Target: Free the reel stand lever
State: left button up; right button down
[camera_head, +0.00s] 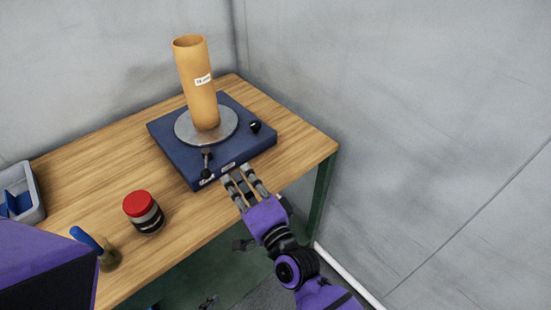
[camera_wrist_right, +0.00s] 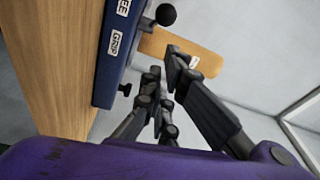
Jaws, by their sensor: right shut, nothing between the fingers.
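The reel stand (camera_head: 172,142) is a dark blue block on the table, with a metal disc and an upright orange tube on top. Its lever (camera_head: 206,157) has a black ball knob and stands near the front left of the block. In the right wrist view the lever's ball (camera_wrist_right: 166,14) shows at the top, near the FREE label (camera_wrist_right: 123,7); the GRIP label (camera_wrist_right: 115,42) is below that. My right gripper (camera_head: 242,179) is shut and empty, just off the stand's front edge, right of the lever and apart from it. My left gripper is out of view.
A black knob (camera_head: 255,126) sits at the stand's right side. A red-lidded jar (camera_head: 147,215), a blue-handled tool (camera_head: 88,240) and a grey bin (camera_head: 35,193) are to the left. Grey walls close in behind and right.

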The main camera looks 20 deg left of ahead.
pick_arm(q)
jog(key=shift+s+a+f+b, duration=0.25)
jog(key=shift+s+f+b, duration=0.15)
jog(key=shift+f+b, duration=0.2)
pick_arm(e)
jog(key=s, duration=1)
jog(key=shift+d+f, duration=0.35)
jog(key=shift+f, duration=0.05)
